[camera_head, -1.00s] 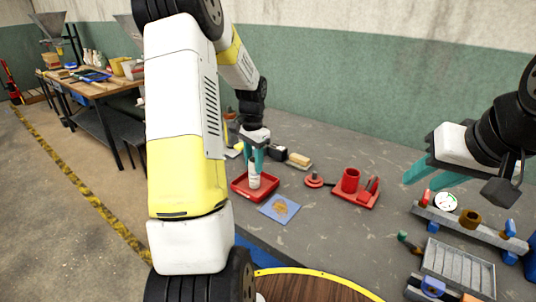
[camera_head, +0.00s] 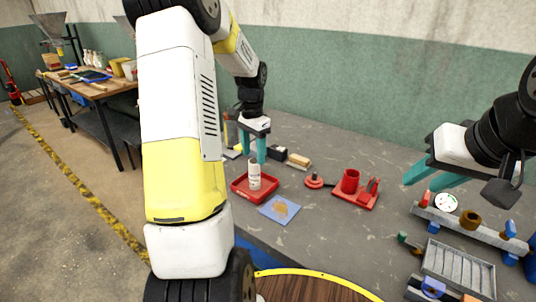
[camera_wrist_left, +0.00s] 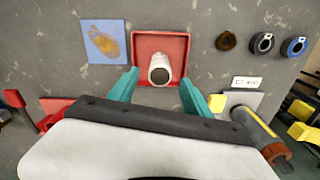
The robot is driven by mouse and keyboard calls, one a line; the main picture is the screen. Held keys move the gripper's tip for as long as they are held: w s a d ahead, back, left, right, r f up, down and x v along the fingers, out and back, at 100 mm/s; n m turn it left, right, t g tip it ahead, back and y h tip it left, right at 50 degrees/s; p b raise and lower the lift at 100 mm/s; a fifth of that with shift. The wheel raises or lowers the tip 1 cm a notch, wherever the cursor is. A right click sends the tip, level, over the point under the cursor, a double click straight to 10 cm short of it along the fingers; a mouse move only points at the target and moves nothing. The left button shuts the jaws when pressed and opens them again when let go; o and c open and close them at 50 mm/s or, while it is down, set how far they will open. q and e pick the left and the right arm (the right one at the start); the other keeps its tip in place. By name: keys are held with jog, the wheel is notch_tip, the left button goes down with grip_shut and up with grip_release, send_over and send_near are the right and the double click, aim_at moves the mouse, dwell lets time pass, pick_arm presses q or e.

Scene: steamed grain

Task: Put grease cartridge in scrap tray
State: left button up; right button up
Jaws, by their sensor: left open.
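The grease cartridge (camera_head: 254,175) is a white cylinder standing upright in the red scrap tray (camera_head: 240,190). In the left wrist view the cartridge (camera_wrist_left: 159,71) shows its round end, inside the red walls of the tray (camera_wrist_left: 180,45). My left gripper (camera_head: 254,152) is open above the cartridge and its fingers are clear of it. In the left wrist view the left gripper's teal fingers (camera_wrist_left: 158,88) are spread wide on either side. My right gripper (camera_head: 424,178) hangs over the right side of the bench, its teal fingers seemingly apart.
A blue sheet with a brown stain (camera_head: 280,210) lies in front of the tray. A red holder with a cup (camera_head: 354,190) and a red-knobbed disc (camera_head: 314,181) stand to the right. A black box (camera_head: 277,153) and a wood-topped brush (camera_head: 299,160) lie behind.

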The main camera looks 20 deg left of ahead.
pick_arm(q)
notch_tip(320, 180, up, 7)
jog(key=s+d+r+n+t, duration=0.25)
jog(key=s+d+r, duration=0.35)
jog(key=s+r, duration=0.35)
jog(key=s+d+n+t+h, duration=0.1)
jog(key=s+d+t, duration=0.1)
jog(key=s, duration=0.5)
jog(key=s+d+n+t+h, duration=0.1)
jog(key=s+d+n, duration=0.1)
jog(key=s+d, duration=0.2)
jog(key=s, duration=0.3)
jog(key=shift+s+d+f+t, duration=0.2)
jog(key=shift+d+t, duration=0.05)
jog(key=shift+t, duration=0.1)
jog(key=shift+a, duration=0.1)
